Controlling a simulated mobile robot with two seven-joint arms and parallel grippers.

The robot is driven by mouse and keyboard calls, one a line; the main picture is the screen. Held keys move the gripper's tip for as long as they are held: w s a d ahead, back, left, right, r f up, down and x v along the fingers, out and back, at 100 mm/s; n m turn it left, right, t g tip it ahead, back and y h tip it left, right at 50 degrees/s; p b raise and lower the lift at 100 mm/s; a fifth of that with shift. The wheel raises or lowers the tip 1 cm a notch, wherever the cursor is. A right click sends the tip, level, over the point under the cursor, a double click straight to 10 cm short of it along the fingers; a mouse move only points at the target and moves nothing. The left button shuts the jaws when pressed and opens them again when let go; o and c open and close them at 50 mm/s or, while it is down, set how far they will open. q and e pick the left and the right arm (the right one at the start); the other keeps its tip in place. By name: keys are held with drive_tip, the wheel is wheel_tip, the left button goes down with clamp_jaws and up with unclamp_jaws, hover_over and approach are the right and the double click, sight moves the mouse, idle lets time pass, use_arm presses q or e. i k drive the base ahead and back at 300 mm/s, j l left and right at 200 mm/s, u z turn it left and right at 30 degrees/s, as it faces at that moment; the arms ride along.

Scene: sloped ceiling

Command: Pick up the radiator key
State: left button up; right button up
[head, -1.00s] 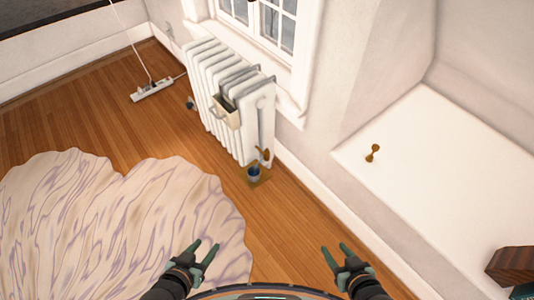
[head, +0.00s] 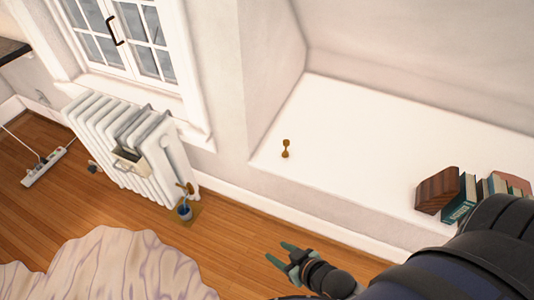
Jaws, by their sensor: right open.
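A small brass-coloured key (head: 286,148), which looks like the radiator key, stands or lies on the white ledge (head: 350,130) near its left front edge. My right gripper (head: 282,254) is open and empty, below and in front of the ledge, over the wooden floor. It is well apart from the key. My right arm comes in from the lower right. My left gripper is out of the picture.
A white radiator (head: 125,150) stands under the window at the left, with a small pot (head: 184,211) by its foot. Several books (head: 480,195) and a wooden block (head: 437,190) stand on the ledge at the right. A pale rug (head: 105,270) covers the floor at the lower left.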

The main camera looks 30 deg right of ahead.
sight(286, 142)
drive_tip(key=i+l, duration=0.1)
drive_tip(key=i, duration=0.95)
drive_tip(key=i+z, duration=0.1)
drive_tip(key=z, duration=0.35)
drive_tip(key=i+z, duration=0.1)
drive_tip(key=z, duration=0.3)
drive_tip(key=i+z, duration=0.1)
drive_tip(key=z, duration=0.35)
